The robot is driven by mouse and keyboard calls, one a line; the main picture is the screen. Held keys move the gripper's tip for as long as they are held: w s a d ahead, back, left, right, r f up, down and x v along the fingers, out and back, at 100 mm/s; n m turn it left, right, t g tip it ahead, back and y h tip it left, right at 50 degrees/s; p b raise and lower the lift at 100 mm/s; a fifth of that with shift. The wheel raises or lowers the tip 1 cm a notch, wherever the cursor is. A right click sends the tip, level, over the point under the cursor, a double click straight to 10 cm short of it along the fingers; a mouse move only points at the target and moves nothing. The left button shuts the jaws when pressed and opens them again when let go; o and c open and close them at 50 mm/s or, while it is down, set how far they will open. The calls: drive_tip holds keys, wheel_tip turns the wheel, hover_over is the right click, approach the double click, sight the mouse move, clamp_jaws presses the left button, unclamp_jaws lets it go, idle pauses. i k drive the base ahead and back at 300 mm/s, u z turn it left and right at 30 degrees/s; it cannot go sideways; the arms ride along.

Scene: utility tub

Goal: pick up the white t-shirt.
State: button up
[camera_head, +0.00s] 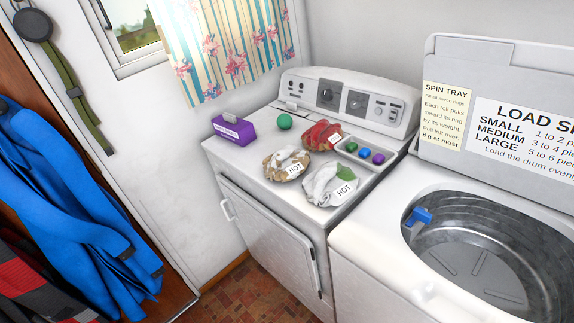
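A crumpled white bundle of cloth, which looks like the white t-shirt (319,184), lies on top of the dryer (251,170) near its front right edge. It has a green patch on it and a white tag reading HOT. My gripper does not show in this view.
A purple box (234,131) and green ball (285,121) stand at the back left. Blue clothing (70,195) hangs left.

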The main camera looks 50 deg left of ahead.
sight(287, 163)
drive_tip(key=u, duration=1.35)
drive_tip(key=i, duration=1.6)
drive_tip(key=z, duration=0.7)
